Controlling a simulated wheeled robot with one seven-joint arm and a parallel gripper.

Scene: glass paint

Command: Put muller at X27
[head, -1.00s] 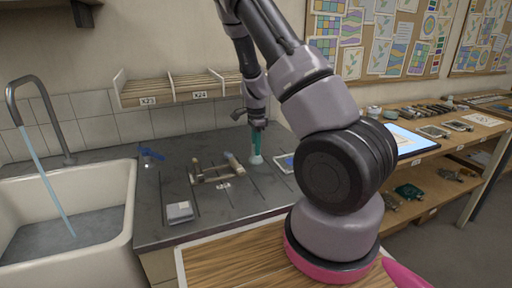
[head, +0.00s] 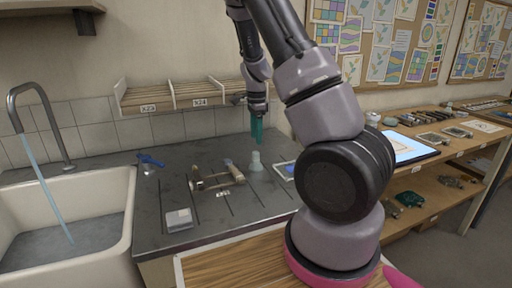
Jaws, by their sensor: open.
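A small pale, glassy flared piece, which looks like the muller (head: 256,162), stands upright on the dark counter, right of the wooden-handled tools. My gripper (head: 257,134) has teal fingers pointing down. It is open and empty above the pale piece, with a visible gap between fingertips and its top. A small label (head: 222,193) lies on the counter in front of the wooden-handled tools, but its number is too small to read surely. I cannot pick out a label that clearly reads X27.
Wooden-handled tools (head: 215,178), a blue tool (head: 150,160) and a grey block (head: 179,220) lie on the counter (head: 205,228). A sink (head: 120,215) with running water is at left. A shelf (head: 185,95) labelled X23 and X24 hangs behind. A cluttered bench (head: 468,150) stands at right.

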